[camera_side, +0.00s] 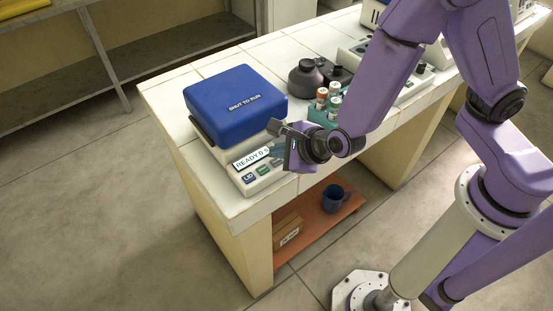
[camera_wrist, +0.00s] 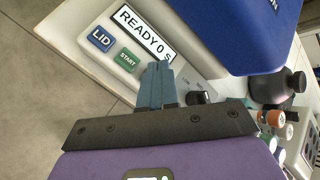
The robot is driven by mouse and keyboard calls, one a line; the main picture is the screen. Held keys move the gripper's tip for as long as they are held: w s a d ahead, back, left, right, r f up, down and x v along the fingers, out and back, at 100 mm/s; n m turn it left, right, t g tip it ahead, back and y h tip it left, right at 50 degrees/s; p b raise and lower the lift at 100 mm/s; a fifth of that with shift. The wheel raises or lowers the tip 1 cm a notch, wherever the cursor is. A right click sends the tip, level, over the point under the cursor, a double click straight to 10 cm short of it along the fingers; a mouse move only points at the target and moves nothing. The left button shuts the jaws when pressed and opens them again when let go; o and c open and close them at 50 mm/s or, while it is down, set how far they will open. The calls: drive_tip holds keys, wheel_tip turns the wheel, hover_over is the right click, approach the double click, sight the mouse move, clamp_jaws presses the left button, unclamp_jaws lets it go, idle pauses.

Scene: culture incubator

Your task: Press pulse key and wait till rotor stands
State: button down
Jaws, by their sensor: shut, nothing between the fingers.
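The centrifuge (camera_side: 204,143) stands on the bench with its blue lid (camera_side: 235,104) shut, marked "SHUT TO RUN". Its display (camera_side: 251,159) reads "READY 0 S"; it is also readable in the wrist view (camera_wrist: 144,36). A blue LID key (camera_side: 249,177) and a green START key (camera_wrist: 127,60) show on the front panel. No pulse key can be read; my fingers cover the panel beyond START. My gripper (camera_wrist: 157,66) is shut and empty, its tips over the panel close to START. Whether they touch it cannot be told. The rotor is hidden under the lid.
A dark knob (camera_wrist: 200,97) sits just right of my fingers. A blue mug (camera_side: 332,199) and a box (camera_side: 288,229) are on the lower shelf.

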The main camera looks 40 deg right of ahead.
drive_tip(key=shift+f, duration=0.3)
